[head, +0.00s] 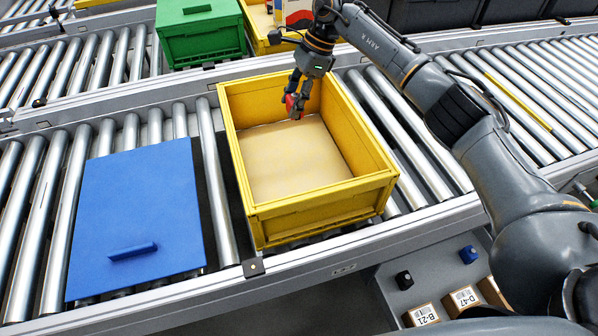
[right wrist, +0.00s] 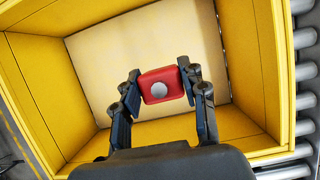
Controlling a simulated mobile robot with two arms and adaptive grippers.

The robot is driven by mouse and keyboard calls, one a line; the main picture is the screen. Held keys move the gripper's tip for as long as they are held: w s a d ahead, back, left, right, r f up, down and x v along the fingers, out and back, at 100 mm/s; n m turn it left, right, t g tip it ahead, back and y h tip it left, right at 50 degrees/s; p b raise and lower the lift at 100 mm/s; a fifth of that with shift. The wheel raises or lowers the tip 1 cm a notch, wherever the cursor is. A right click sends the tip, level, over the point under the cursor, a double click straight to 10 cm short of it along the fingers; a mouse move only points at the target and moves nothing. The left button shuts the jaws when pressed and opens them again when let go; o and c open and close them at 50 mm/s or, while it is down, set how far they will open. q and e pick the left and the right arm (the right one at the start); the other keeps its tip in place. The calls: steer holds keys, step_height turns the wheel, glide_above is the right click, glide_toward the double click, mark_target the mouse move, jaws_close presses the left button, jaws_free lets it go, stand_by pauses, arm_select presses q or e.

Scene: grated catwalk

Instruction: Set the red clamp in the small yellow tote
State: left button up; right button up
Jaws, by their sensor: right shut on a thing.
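The yellow tote (head: 244,137) stands open on the rollers in the middle of the head view, with a bare tan bottom. My right gripper (head: 296,103) reaches into its opening near the back wall. It is shut on the red clamp (head: 291,101), whose fingers partly hide it there. In the right wrist view the red clamp (right wrist: 148,78) is a small red block with a pale round spot, pinched between both fingers (right wrist: 162,90). The tan bottom shows beyond it, and the clamp looks clear of the walls. My left gripper is out of view.
A blue panel with a handle (head: 140,210) lies on the rollers left of the tote. A green tote (head: 200,32) and another yellow container (head: 262,40) stand on the conveyor behind, with dark bins (head: 430,12) at the back right. Small labelled boxes (head: 424,314) sit below the front rail.

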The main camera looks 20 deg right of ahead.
steer(key=s+f, duration=0.2)
steer(key=s, duration=0.2)
steer(key=s+f+p, duration=0.1)
steer(key=s+f, duration=0.2)
steer(key=s, duration=0.1)
steer(key=s+f, duration=0.3)
steer(key=s, duration=0.1)
steer(key=shift+s+a+f, duration=0.1)
steer(key=shift+s+a, duration=0.15)
steer(key=shift+a, duration=0.05)
steer(key=shift+s+f, duration=0.3)
steer(key=shift+f, duration=0.1)
steer(key=f, duration=0.2)
steer(key=f+b, duration=0.1)
steer(key=shift+s+f, duration=0.2)
steer(key=shift+s, duration=0.05)
steer(key=shift+w, duration=0.1)
steer(key=shift+f, duration=0.15)
steer(key=o, duration=1.3)
